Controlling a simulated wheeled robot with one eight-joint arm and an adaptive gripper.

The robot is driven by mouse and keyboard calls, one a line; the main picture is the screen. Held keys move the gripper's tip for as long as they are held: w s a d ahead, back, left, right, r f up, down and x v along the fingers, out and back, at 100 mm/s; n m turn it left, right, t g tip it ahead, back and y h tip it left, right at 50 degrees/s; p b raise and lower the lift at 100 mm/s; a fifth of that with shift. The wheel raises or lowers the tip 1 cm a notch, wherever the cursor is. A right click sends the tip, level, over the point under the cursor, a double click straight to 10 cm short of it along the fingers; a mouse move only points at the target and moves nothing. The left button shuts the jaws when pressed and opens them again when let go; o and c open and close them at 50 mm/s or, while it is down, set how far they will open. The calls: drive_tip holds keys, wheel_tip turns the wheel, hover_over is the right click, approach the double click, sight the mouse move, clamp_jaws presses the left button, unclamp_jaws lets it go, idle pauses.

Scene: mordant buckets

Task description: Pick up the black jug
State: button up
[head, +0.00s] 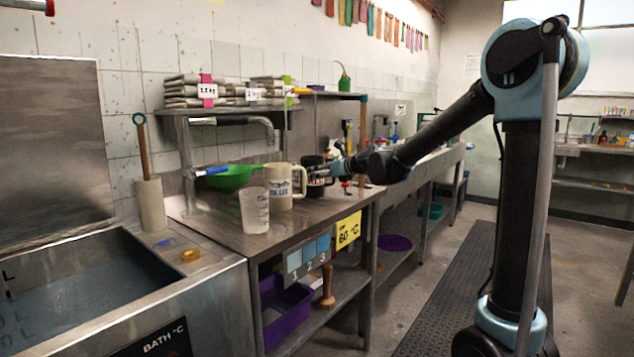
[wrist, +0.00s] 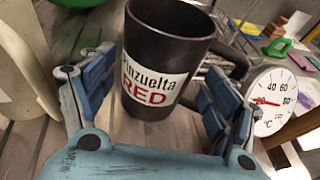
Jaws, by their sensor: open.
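The black jug (wrist: 165,50) stands on the bench, with a white label reading "Pinzuelta RED", in the wrist view. Its handle is on the right. In the head view the black jug (head: 314,168) is partly hidden by my gripper. My gripper (wrist: 155,95) is open, with one blue finger on each side of the jug's lower part. Whether the fingers touch it I cannot tell. My gripper (head: 338,168) reaches in from the right in the head view.
A cream jug (head: 279,188) stands close left of the black jug. A clear beaker (head: 254,210) and a green bowl (head: 232,178) are farther left. A dial thermometer (wrist: 271,100) is close right of my gripper. A shelf with folded cloths (head: 190,87) hangs above.

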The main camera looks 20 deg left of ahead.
drive_tip(key=shift+x, duration=1.8)
drive_tip(key=c, duration=1.4)
drive_tip(key=shift+r, duration=0.25)
